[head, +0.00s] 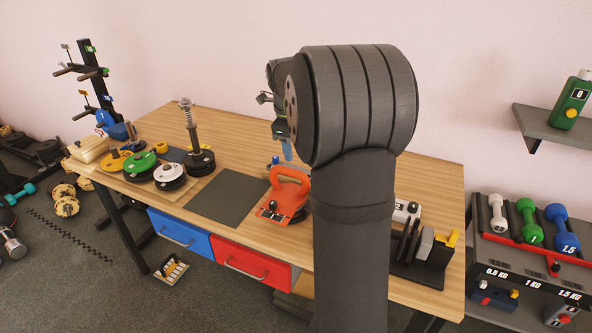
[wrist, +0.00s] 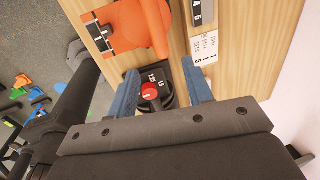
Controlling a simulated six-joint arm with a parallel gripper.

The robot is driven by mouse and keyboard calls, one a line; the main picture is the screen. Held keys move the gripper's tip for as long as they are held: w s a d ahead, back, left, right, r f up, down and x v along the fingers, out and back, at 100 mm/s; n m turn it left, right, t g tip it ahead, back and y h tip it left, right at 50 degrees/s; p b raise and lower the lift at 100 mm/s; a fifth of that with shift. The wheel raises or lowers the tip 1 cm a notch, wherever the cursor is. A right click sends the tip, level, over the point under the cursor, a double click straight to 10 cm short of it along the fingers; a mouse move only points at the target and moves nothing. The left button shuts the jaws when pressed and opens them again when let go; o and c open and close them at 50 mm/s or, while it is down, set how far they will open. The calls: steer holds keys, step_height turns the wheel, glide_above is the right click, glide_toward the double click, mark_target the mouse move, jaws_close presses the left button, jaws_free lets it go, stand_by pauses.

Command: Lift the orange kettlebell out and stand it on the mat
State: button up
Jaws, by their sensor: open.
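The orange kettlebell (head: 292,186) is on the bench, just right of the dark mat (head: 228,198); my arm hides part of its right side.
Green and white plates (head: 140,161) and a spindle with black plates (head: 201,160) stand left of the mat. A black rack (head: 425,257) stands right of my arm. The mat is clear. Blue (head: 180,236) and red (head: 252,262) drawers sit under the bench front.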

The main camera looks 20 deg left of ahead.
steer(key=f, duration=0.4)
steer(key=w+f, duration=0.1)
steer(key=f, duration=0.2)
steer(key=w+f, duration=0.1)
steer(key=f, duration=0.3)
steer(key=shift+w+f, duration=0.15)
steer(key=shift+f, duration=0.15)
jaws_close()
steer(key=shift+r, duration=0.1)
steer(key=shift+r, duration=4.4)
steer(key=a+f, duration=0.3)
steer(key=a, duration=0.7)
steer(key=a+f, duration=0.3)
steer(key=a, duration=0.8)
steer(key=shift+w, duration=0.2)
